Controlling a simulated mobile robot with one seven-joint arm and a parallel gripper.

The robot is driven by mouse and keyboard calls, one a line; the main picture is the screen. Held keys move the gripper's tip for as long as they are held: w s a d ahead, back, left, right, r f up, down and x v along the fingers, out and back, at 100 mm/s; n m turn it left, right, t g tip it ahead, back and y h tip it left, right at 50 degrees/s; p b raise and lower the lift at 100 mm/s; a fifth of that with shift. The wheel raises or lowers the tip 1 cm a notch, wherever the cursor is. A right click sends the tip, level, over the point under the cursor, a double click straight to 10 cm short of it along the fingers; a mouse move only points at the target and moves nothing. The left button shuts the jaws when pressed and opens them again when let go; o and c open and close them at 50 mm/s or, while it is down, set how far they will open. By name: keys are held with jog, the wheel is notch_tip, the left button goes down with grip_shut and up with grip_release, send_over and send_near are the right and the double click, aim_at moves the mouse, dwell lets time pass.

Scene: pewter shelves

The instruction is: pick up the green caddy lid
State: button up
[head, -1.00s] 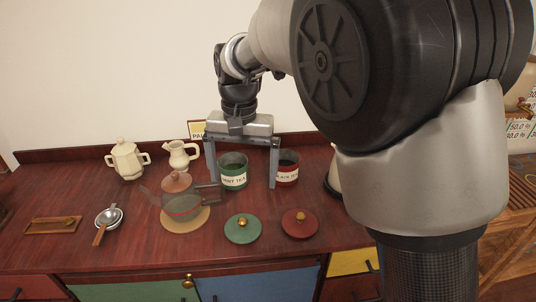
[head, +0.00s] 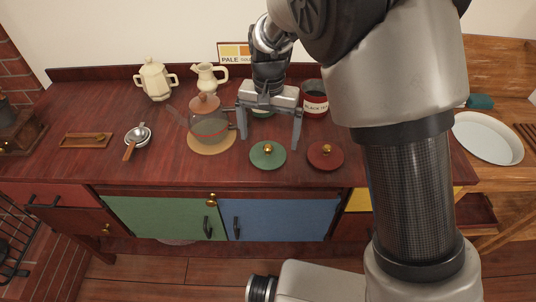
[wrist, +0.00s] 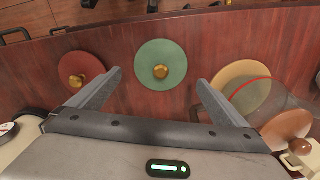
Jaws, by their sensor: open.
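The green caddy lid (head: 268,155) is a flat green disc with a round gold knob, lying on the dark red wooden counter in the head view. It also shows in the wrist view (wrist: 150,84), just beyond and between the fingertips. My gripper (head: 268,145) is open and empty, pointing down above the counter, close behind the lid. In the wrist view (wrist: 157,82) its two fingers are spread wide with the lid's knob between their lines. The green tea caddy (head: 262,113) is mostly hidden behind my gripper.
A red lid (head: 325,156) lies right of the green one. A glass teapot (head: 208,125) on a round tan mat (head: 212,149) stands to the left. The red caddy (head: 314,100) stands behind. The counter's front strip is clear.

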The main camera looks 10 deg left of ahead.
aim_at(268, 145)
jog(key=f, duration=0.4)
jog(key=shift+s+f+b, duration=0.2)
jog(key=shift+f+b, duration=0.1)
jog(key=shift+f, duration=0.05)
jog(key=c, duration=1)
